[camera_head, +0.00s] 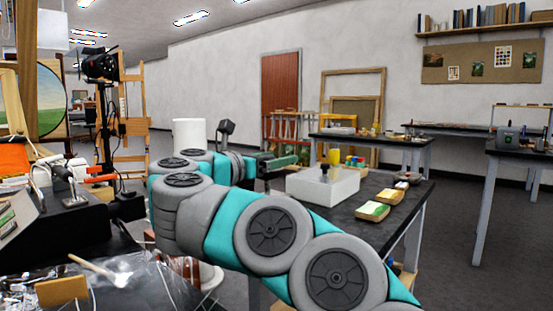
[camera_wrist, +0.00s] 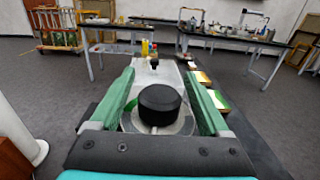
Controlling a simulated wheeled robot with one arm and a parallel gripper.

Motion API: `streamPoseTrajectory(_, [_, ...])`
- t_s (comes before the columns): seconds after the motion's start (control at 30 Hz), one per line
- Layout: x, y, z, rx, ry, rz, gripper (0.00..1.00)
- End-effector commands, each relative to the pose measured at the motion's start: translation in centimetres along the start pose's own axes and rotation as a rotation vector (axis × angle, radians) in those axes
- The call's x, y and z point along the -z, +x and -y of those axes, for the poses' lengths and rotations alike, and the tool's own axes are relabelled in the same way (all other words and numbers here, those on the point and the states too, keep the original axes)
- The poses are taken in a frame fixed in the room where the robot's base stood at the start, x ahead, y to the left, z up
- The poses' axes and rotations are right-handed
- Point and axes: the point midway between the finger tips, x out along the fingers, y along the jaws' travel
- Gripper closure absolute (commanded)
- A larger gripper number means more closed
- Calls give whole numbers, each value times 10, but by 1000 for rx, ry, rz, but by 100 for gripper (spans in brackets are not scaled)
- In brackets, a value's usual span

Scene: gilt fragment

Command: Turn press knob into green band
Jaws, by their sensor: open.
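The press knob (camera_wrist: 160,103) is a round black knob in the wrist view, on a pale round dial plate (camera_wrist: 185,124). A white mark shows at its near side. The green band (camera_wrist: 131,105) shows as a short green arc at the knob's left, partly behind my left finger. My gripper (camera_wrist: 159,72) is open, its two green fingers to either side of the knob with gaps between; I cannot tell how high they are above it. In the head view my gripper (camera_head: 282,161) points right, towards the white box; I cannot make out the knob there.
A white box (camera_head: 330,190) stands on the dark table (camera_head: 395,212), with a yellow bottle (camera_head: 335,157) near it. A cluttered dark bench (camera_head: 110,255) is at the left.

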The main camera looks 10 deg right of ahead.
Motion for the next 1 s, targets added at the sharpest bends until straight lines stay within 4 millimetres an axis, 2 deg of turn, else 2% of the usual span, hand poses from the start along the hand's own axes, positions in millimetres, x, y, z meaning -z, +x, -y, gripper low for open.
streamPoseTrajectory(0.3, [1, -49, -2, -5, 0, 2, 20])
streamPoseTrajectory(0.5, [0, -71, -1, -4, 1, 2, 20])
streamPoseTrajectory(1.0, [0, -75, 0, -1, 0, 1, 20])
